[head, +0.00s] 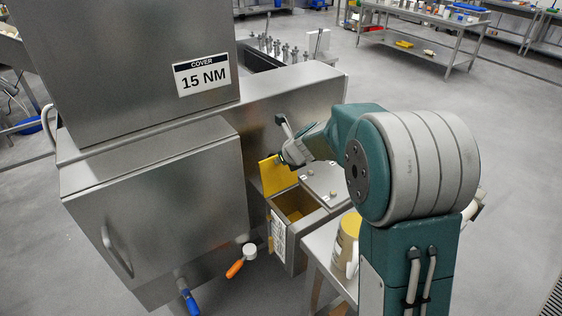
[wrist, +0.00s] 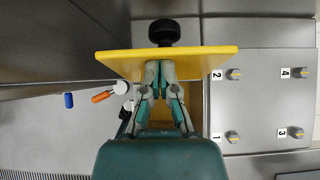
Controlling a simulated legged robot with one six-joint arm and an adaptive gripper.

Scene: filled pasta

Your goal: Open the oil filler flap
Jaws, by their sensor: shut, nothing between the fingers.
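The yellow flap (head: 275,176) stands raised, close to upright, at the left side of a steel box (head: 284,232) in the head view. The box's opening (head: 297,205) is uncovered and yellowish inside. In the wrist view the flap (wrist: 200,62) shows as a yellow slab with a black knob (wrist: 164,32) on its far side. My gripper (wrist: 160,66) is shut and empty, its fingertips together at the flap's near side, touching it or very close. In the head view my gripper (head: 284,158) is beside the raised flap; its fingertips are partly hidden.
A steel plate (wrist: 262,105) with knobs numbered 1 to 4 lies right of the opening. A large steel cabinet (head: 160,215) stands left, with orange (head: 235,268) and blue (head: 188,300) handles low down. A yellow-topped container (head: 349,228) is close to my arm.

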